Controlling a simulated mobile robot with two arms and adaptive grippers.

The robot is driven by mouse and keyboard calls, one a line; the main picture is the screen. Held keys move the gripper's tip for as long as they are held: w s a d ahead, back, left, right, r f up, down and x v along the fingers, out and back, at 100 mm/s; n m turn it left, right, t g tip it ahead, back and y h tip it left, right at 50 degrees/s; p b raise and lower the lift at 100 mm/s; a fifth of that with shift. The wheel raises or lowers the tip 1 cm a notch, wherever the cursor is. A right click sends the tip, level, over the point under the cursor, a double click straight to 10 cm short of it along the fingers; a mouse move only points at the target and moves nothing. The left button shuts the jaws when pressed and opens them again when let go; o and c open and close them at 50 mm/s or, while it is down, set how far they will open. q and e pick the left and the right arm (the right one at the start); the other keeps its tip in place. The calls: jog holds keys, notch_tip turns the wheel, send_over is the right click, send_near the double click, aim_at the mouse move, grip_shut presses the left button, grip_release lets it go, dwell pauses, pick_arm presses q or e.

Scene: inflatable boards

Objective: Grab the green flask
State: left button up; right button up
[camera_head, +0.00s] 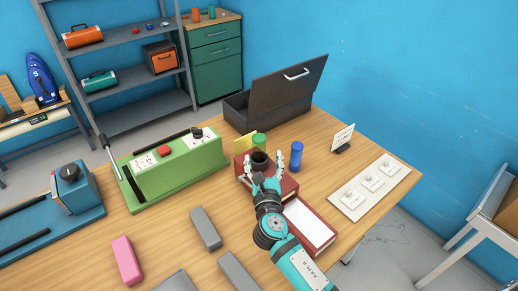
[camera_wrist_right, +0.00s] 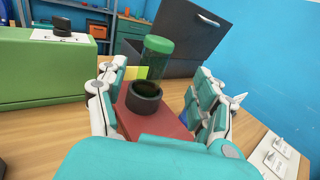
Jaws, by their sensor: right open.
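No contact with the flask shows. My left gripper is not in view.
A dark red box (camera_wrist_right: 160,125) lies under the cup. A blue cylinder (camera_head: 297,156) stands right of the fingers. A dark open case (camera_head: 270,108) is behind, a green machine (camera_head: 175,165) to the left, and a white switch panel (camera_head: 369,187) to the right.

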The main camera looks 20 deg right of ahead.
aim_at(259, 148)
jog(key=shift+x, duration=1)
jog(key=x, duration=0.4)
jog(key=shift+w+a+p, duration=0.3)
jog(key=shift+w+p, duration=0.1)
jog(key=shift+w, duration=0.1)
jog(key=shift+c, duration=0.5)
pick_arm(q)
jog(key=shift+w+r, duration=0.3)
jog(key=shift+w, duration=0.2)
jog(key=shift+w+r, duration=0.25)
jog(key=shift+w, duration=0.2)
pick_arm(e)
jog(key=c, duration=1.3)
